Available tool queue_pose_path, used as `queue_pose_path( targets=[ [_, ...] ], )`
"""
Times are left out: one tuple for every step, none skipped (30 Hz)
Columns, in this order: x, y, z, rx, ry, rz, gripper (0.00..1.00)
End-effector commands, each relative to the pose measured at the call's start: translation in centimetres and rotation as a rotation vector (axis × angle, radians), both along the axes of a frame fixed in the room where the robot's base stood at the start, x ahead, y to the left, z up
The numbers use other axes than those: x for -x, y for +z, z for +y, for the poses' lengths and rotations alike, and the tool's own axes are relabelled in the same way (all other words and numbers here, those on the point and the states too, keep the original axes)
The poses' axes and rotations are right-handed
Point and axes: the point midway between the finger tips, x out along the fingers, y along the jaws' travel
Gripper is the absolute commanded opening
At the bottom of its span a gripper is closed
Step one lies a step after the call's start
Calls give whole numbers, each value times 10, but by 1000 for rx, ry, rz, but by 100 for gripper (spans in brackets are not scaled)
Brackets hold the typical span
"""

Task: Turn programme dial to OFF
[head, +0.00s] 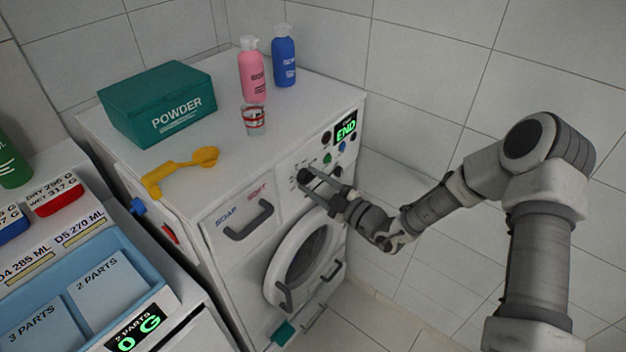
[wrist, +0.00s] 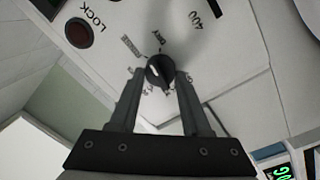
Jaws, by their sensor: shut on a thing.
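The programme dial (wrist: 158,72) is a dark round knob with a pale pointer mark, set in the washing machine's white front panel. In the head view my gripper (head: 322,185) reaches the upper front of the white washing machine (head: 230,150) from the right. There the dial is mostly hidden by the fingers. A green "END" display (head: 346,127) is lit at the panel's upper right.
A red round button (wrist: 79,33) by the word LOCK is near the dial. The soap drawer handle (head: 249,220) and round door (head: 303,250) are left of and below my gripper. A powder box (head: 160,105), pink bottle (head: 252,75), blue bottle (head: 284,62) and yellow scoop (head: 180,172) are on top.

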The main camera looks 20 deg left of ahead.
Motion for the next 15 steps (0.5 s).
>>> queue_pose_path(
  targets=[
    [0,1,-1,16,-1,-38,0],
    [0,0,-1,26,-1,-65,0],
    [0,0,0,41,-2,-100,0],
    [0,0,0,52,-2,-126,0],
    [0,0,-1,62,-2,-152,0],
    [0,0,-1,77,-2,-188,0],
    [0,0,-1,89,-1,-215,0],
    [0,-1,-1,99,-1,-241,0],
    [0,-1,0,114,-2,-276,0],
    [0,-1,0,124,-2,-302,0],
    [0,-1,0,135,-2,-329,0],
    [0,-1,0,150,-1,-365,0],
    [0,-1,0,161,-1,-391,0],
    [0,-1,0,172,-1,-418,0],
    [-1,-2,0,187,-1,-453,0]
  ],
)
